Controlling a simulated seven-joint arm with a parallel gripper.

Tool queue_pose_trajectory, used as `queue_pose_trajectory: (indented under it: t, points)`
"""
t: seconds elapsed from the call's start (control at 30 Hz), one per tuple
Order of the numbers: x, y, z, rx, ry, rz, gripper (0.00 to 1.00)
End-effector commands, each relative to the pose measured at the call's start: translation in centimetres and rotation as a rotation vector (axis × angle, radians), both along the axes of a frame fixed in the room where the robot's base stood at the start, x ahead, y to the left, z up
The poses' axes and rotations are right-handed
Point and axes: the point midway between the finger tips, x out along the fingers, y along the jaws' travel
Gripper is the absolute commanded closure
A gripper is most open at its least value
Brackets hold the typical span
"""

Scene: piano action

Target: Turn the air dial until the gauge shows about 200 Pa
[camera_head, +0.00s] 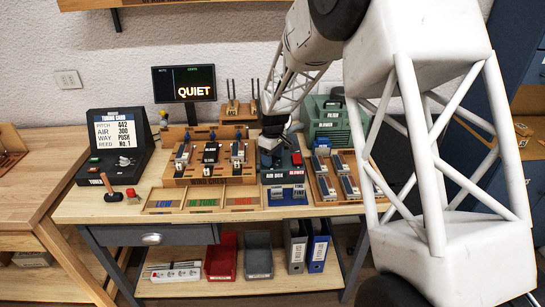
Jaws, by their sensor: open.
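The dark box labelled AIR BOX (284,178) stands on the bench, right of the middle. My gripper (269,148) is over its left top, pointing down. It is small in view, and I cannot see whether it touches anything. I cannot make out the air dial or a gauge needle; my gripper and arm cover part of the box top. A red part (297,158) shows on the right of that top. A console (115,145) at the left has a screen reading AIR 300 and a pale knob (123,161); no Pa reading is legible.
A wooden wind chest (210,180) with several reed parts stands close left of the air box. A wooden tray of blocks (345,178) is close on its right. A green blower (327,118) stands behind. A black display (184,83) reads QUIET.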

Motion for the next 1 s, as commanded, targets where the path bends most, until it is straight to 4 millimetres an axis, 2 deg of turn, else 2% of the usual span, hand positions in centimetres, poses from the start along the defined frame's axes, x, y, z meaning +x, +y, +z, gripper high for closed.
queue_pose_trajectory:
  t: [0.17, 0.63, 0.8, 1.0]
  points:
    - [0.0, 0.0, 1.2, 0.001, -0.002, 0.000, 0.38]
    - [0.0, 0.0, 6.7, 0.001, -0.002, 0.000, 0.38]
    - [0.0, 0.0, 7.6, 0.000, -0.001, 0.000, 0.38]
    - [0.0, 0.0, 7.7, 0.000, -0.001, 0.000, 0.38]
